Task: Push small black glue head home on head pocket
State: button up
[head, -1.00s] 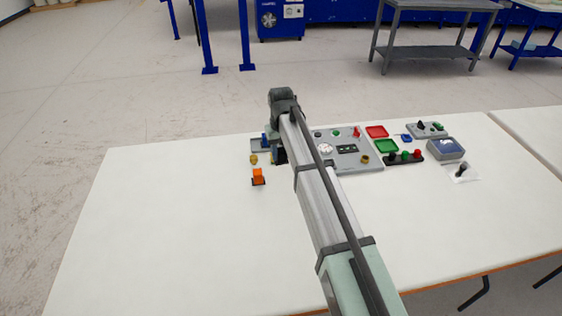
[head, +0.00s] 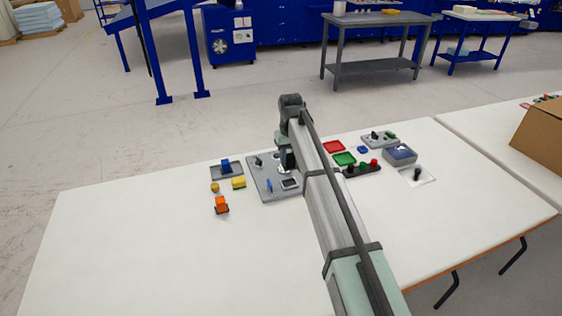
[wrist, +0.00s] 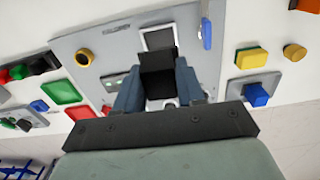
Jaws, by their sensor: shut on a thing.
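My gripper (wrist: 158,88) is shut on a small black block (wrist: 157,72), which I take to be the glue head. The grey-blue fingers press on its two sides. In the head view the black block (head: 287,160) hangs below the arm's end, over the grey panel (head: 262,184). In the wrist view the panel (wrist: 110,38) lies under it. A square recess with a pale rim (wrist: 158,38), possibly the head pocket, shows just past the block, partly covered by it. I cannot tell whether the block touches the panel.
A blue pin (wrist: 207,33) stands on the panel beside the recess. A brass ring (wrist: 84,57) is on its other side. A yellow block (head: 238,183), an orange block (head: 221,205) and a blue block (head: 225,165) lie left. Red (head: 334,147) and green (head: 344,159) trays lie right. The table front is clear.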

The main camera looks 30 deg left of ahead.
aim_at(290, 156)
jog(key=shift+f, duration=0.1)
jog(key=shift+f, duration=3)
jog(key=shift+f, duration=0.8)
jog(key=o, duration=1.3)
jog(key=shift+c, duration=0.2)
notch_tip(290, 156, up, 14)
jog(key=shift+f, duration=0.1)
